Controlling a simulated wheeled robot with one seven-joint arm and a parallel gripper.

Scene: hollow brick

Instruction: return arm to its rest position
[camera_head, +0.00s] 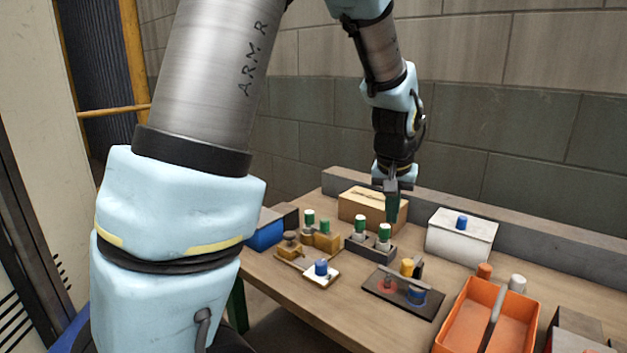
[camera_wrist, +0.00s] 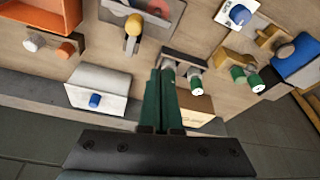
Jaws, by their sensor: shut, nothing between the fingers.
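My gripper (camera_head: 392,207) hangs from my arm above the back part of the workbench (camera_head: 300,300), pointing down. Its two dark green fingers are together with nothing between them. In the wrist view the shut gripper (camera_wrist: 163,85) shows in the middle. In the head view it is in front of the cardboard box (camera_head: 365,208) and near the dark block with two green-capped pegs (camera_head: 384,232). Whether the fingertips touch anything cannot be told, though they look above the bench.
A white box with a blue knob (camera_head: 461,238) stands right of my gripper. An orange bin (camera_head: 487,318) is at front right. A dark plate (camera_head: 403,292), a blue-knobbed white plate (camera_head: 321,275) and a blue box (camera_head: 267,232) lie around. A grey block wall stands behind.

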